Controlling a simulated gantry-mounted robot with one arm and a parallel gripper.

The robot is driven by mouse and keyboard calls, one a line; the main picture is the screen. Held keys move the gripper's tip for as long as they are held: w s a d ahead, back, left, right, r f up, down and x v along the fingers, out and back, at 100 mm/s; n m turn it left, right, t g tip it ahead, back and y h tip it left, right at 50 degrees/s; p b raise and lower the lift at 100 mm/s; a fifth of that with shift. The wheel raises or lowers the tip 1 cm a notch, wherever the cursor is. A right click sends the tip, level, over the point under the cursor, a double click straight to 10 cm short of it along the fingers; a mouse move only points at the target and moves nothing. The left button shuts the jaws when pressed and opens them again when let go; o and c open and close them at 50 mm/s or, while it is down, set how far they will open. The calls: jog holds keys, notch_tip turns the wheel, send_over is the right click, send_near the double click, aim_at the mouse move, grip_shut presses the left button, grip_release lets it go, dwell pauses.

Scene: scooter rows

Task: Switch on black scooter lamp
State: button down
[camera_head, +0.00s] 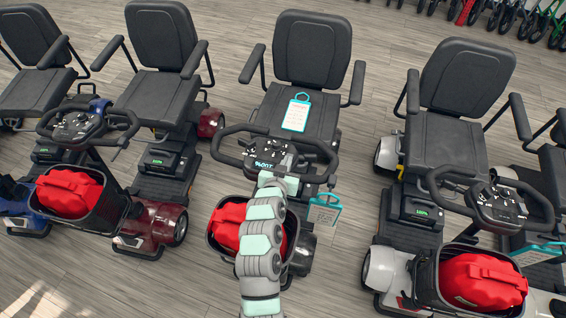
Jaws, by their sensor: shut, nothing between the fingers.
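The black scooter (307,248) stands in the middle of the row, with a dark body and a black seat. Its control panel (262,150) sits between the looped handlebars. My arm reaches up from the bottom over its front basket. My gripper (277,172) is at the lower part of this panel, and the fingers are small and hard to make out. They look shut and hold nothing I can see. Whether they touch the panel is unclear. The lamp and its switch cannot be picked out; my arm covers part of the scooter's front.
A maroon scooter (157,226) stands at left and a white one (380,268) at right. Red bags (482,281) lie in the front baskets. Floor shows between scooters.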

jog(key=shift+r+p, duration=0.3)
jog(key=shift+r, duration=0.5)
jog(key=shift+r, duration=0.3)
jog(key=r, duration=0.2)
jog(key=r+p, duration=0.1)
jog(key=r, duration=0.1)
jog(key=shift+s+a+p, duration=0.1)
jog(key=shift+s+p, duration=0.1)
jog(key=shift+p, duration=0.1)
jog(key=s+f+b+v, duration=0.1)
jog(key=f+v, duration=0.1)
jog(key=v, duration=0.7)
jog(key=shift+a, duration=0.1)
